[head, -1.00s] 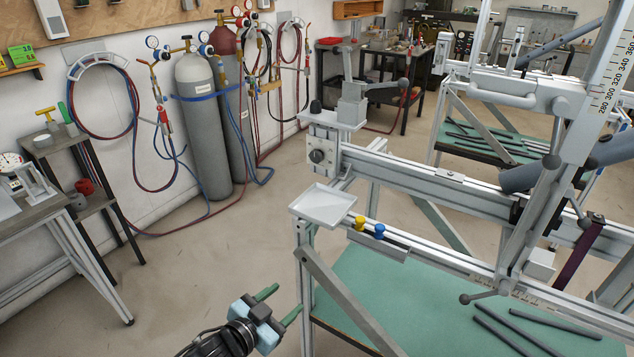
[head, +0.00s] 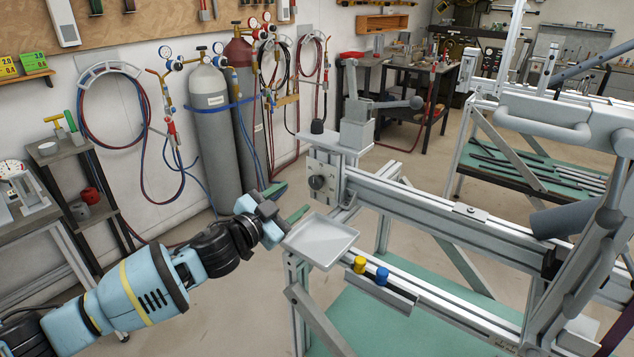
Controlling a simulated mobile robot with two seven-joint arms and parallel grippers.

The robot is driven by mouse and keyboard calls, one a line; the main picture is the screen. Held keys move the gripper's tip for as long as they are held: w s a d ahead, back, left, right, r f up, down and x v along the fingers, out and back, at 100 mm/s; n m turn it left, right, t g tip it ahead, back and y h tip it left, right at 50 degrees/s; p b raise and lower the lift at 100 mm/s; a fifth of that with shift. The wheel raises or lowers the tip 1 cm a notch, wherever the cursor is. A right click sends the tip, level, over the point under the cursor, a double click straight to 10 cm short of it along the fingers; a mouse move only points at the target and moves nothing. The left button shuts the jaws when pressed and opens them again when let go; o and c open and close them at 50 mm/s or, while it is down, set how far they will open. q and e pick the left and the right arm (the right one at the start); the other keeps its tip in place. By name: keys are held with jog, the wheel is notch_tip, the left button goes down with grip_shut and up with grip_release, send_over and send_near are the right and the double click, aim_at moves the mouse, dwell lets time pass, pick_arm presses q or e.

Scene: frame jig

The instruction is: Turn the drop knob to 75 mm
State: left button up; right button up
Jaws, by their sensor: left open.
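The knob (head: 316,182) is a small dark round knob on a pale plate (head: 328,171) at the left end of the jig's upper rail, in the head view. Its scale marks are too small to read. My left gripper (head: 290,201) is open and empty. Its two green fingers point toward the jig, left of the knob and a little lower in the picture, and they appear apart from it. My right gripper does not show.
A shallow grey tray (head: 322,240) sits on the jig corner just below the fingers. A yellow peg (head: 359,265) and a blue peg (head: 382,276) stand on the lower rail. Gas cylinders (head: 214,130) stand by the wall behind.

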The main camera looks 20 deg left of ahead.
aim_at(314, 182)
pick_arm(q)
jog(key=x, duration=0.6)
jog(key=shift+x, duration=0.8)
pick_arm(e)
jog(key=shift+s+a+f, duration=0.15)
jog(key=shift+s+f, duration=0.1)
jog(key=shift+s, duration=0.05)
pick_arm(q)
jog(key=c, duration=0.9)
jog(key=shift+c, duration=0.2)
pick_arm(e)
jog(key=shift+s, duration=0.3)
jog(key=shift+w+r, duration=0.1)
